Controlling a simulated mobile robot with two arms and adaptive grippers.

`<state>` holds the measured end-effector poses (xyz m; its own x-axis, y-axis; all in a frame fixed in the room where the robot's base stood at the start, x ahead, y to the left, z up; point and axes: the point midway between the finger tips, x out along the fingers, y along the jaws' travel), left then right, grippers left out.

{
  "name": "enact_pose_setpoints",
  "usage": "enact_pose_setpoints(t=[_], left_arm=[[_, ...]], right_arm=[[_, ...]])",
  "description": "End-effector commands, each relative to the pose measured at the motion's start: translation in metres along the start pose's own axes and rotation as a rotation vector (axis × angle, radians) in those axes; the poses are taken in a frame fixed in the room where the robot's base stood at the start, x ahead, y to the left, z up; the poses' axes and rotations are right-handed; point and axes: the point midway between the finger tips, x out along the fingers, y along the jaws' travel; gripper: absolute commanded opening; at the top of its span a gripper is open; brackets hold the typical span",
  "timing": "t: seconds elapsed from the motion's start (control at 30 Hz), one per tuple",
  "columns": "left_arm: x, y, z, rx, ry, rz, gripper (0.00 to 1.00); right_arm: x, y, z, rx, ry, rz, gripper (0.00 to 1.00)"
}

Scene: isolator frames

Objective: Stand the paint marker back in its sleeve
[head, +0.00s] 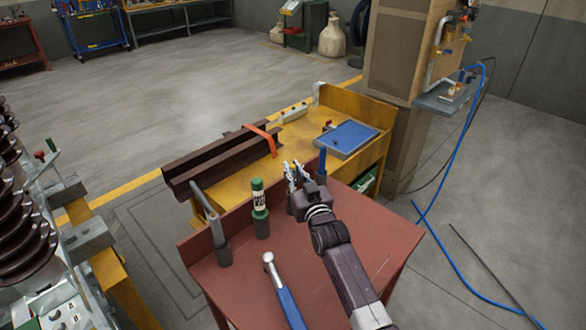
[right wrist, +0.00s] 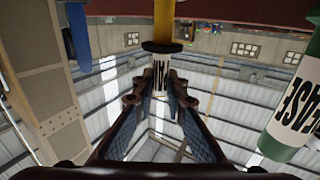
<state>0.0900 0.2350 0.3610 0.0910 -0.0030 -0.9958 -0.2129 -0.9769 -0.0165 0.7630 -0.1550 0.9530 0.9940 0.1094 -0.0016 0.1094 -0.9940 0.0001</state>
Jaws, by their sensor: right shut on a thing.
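The paint marker (right wrist: 162,24) shows in the right wrist view as a yellow barrel with a black collar and a white lettered label. My right gripper (right wrist: 157,88) is shut on it around the label part. The yellow end points toward the red tabletop, in a view that looks upside down. In the head view my right gripper (head: 294,172) is over the far part of the red table (head: 247,276), and its hand hides the marker. I cannot clearly make out the marker's sleeve, or whether the marker's end is inside it. My left gripper is out of view.
A green grease tube (head: 259,197) stands in a dark sleeve left of my gripper. A bar handle (head: 204,200) stands farther left. A blue-handled thing (head: 322,162) stands close on the right. A blue-handled wrench (head: 289,305) lies in front. A yellow bench (head: 312,133) is behind.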

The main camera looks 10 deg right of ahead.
Motion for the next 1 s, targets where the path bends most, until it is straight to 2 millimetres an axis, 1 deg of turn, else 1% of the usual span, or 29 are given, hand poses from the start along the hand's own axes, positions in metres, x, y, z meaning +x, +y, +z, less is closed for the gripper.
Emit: enact_pose_setpoints(t=[0.03,0.7,1.0], left_arm=[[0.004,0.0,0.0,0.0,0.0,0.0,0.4],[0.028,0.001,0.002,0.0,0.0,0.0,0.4],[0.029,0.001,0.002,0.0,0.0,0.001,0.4]], right_arm=[[0.0,0.0,0.005,0.0,0.0,0.0,0.0],[0.0,0.0,0.038,0.0,0.0,0.0,0.0],[0.0,0.0,0.039,0.0,0.001,0.0,0.0]])
